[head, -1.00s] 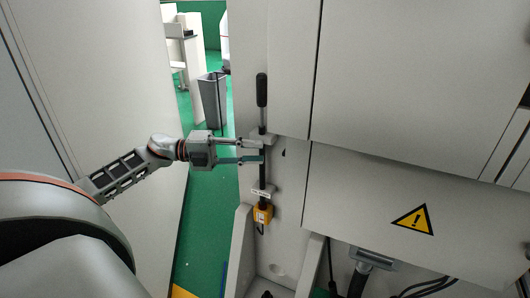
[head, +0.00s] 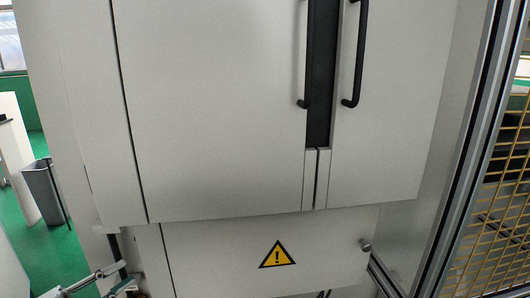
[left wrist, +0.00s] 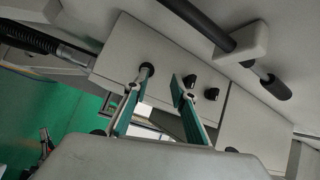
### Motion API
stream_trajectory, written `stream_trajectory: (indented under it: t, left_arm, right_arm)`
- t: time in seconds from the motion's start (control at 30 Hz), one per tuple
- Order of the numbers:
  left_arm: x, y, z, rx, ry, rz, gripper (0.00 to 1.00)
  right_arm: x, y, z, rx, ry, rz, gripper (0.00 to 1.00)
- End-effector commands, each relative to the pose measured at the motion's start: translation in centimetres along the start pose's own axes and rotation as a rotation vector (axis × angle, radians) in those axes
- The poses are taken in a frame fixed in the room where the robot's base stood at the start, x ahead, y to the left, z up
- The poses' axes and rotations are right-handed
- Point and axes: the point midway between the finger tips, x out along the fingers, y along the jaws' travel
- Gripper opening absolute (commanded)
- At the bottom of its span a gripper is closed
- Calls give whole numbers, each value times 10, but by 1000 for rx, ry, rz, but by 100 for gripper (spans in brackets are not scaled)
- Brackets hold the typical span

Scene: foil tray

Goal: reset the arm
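My left gripper (head: 118,276) shows at the bottom left edge of the head view, partly cut off, beside the lower cabinet. In the left wrist view its two teal-padded fingers (left wrist: 160,92) are spread apart with nothing between them. A black rod with a dark grip end (left wrist: 275,88) passes through a pale bracket (left wrist: 250,42) at the upper right of that view, apart from the fingers. My right gripper is not identifiable in either view.
A tall pale cabinet (head: 215,110) with black door handles (head: 357,55) fills the head view. A yellow warning sign (head: 277,256) is on its lower panel. Yellow mesh fencing (head: 500,180) stands at right. A grey bin (head: 45,192) stands on green floor (head: 55,260) at left.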

Motion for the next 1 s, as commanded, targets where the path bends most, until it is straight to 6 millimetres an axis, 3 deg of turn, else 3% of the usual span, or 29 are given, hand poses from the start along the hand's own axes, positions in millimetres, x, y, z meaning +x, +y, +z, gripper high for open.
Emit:
stream_trajectory:
  t: [0.07, 0.27, 0.4, 0.5, 0.7, 1.0]
  left_arm:
    - [-2, 40, -11, -160, -118, -41, 26]
    - [-22, 159, -49, -572, -449, -46, 26]
    - [-41, 236, -98, -835, -649, 8, 26]
    - [-52, 276, -134, -978, -752, 56, 26]
    - [-62, 316, -183, -1136, -857, 127, 26]
    - [-63, 321, -190, -1157, -871, 136, 26]
  right_arm:
    - [-4, 1, -12, 5, 11, -1, 0]
    - [-12, -7, -11, 20, -4, -16, 0]
    - [-18, -12, -10, 30, -14, -27, 0]
    - [-20, -13, -11, 36, -14, -28, 0]
    - [-21, -12, -14, 41, -10, -28, 0]
    - [-21, -12, -13, 41, -12, -28, 0]
